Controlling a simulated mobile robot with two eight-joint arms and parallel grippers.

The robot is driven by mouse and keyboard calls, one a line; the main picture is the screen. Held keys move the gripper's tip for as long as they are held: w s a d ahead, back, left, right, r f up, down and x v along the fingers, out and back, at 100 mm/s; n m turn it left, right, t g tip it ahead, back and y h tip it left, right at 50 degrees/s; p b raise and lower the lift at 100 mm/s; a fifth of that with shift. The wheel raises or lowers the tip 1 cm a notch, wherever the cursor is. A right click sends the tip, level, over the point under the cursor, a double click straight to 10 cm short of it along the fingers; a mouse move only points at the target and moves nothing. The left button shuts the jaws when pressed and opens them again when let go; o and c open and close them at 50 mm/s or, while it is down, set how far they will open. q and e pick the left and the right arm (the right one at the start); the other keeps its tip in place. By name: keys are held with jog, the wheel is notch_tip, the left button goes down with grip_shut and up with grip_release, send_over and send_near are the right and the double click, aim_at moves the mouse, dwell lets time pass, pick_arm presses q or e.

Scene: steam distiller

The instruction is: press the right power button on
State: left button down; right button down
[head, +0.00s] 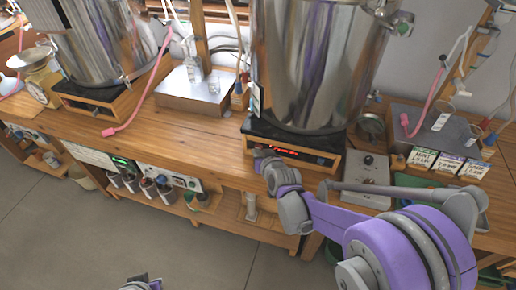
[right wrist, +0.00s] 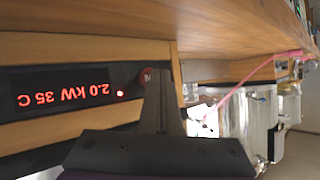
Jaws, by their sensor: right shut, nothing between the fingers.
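The right distiller's control panel (head: 300,154) sits under the large steel boiler (head: 315,70), with a red lit display. In the right wrist view the display (right wrist: 63,93) appears upside down and reads 2.0 kW 35 C, next to a small lit red lamp (right wrist: 120,93). A round red button (right wrist: 146,76) shows just at my right gripper's tip. My right gripper (head: 262,156) is shut and empty, its fingers (right wrist: 160,85) at the panel's button end; I cannot tell whether they touch the button. A part of my left arm or gripper (head: 142,284) shows at the bottom edge.
A grey box with a knob (head: 362,178) stands right of the panel, near my right arm. Labelled cards (head: 447,163) stand farther right. The left boiler (head: 105,40) and a pink hose (head: 140,100) are at the left. Open floor (head: 120,225) lies before the bench.

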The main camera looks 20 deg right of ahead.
jog(key=shift+s+a, duration=0.2)
jog(key=shift+s, duration=0.05)
jog(key=shift+s+a, duration=0.55)
jog(key=shift+s, duration=0.3)
jog(key=shift+s+a, duration=0.6)
jog(key=shift+s, duration=0.2)
jog(key=shift+s+a, duration=0.55)
jog(key=shift+s, duration=0.3)
